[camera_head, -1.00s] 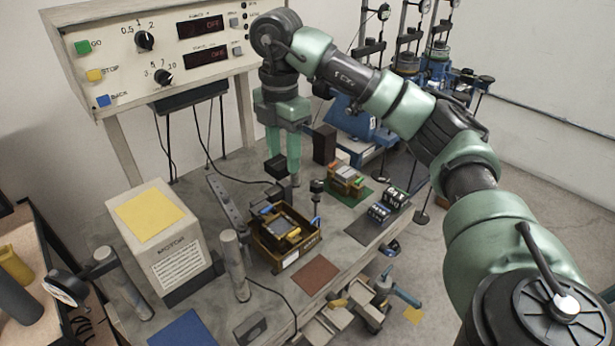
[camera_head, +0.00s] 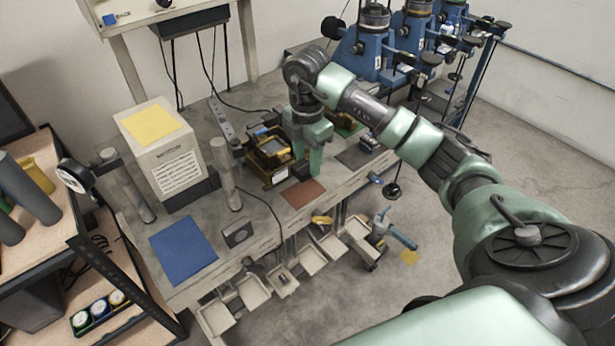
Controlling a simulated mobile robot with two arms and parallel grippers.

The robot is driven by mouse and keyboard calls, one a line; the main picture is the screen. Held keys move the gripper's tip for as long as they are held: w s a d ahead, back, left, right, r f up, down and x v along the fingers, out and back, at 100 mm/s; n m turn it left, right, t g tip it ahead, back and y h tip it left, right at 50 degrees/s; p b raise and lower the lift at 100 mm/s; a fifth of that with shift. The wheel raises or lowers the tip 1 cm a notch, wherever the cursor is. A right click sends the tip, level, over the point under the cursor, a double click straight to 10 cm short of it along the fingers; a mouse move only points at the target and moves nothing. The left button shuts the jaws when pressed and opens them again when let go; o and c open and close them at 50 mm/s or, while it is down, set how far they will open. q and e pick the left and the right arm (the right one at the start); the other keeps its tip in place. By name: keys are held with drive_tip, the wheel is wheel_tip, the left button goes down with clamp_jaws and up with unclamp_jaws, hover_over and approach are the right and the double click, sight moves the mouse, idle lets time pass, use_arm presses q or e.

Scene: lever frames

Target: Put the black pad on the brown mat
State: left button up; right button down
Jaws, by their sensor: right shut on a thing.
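The brown mat (camera_head: 303,193) lies flat near the front edge of the grey workbench, and its surface shows bare. My right gripper (camera_head: 309,165) points down just behind the mat, beside the yellow-framed device. It is shut on the black pad, which its green fingers and the clutter behind hide almost wholly. I cannot tell whether the pad touches anything below. My left gripper is not in view.
The yellow-framed device (camera_head: 270,153) stands close to the left of my right gripper. A dark grey mat (camera_head: 357,157) lies to the right.

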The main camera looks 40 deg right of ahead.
sight(307, 189)
drive_tip(key=shift+f, duration=1.25)
wheel_tip(307, 189, down, 4)
drive_tip(key=shift+r+p, duration=0.25)
drive_tip(key=shift+p, duration=0.45)
drive_tip(key=shift+f, duration=0.3)
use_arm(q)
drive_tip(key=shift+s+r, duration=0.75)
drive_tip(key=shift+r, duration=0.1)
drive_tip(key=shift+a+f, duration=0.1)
use_arm(e)
drive_tip(key=shift+f, duration=0.1)
drive_tip(key=c, duration=0.9)
unclamp_jaws()
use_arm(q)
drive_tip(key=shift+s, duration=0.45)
use_arm(e)
drive_tip(key=shift+o, duration=0.4)
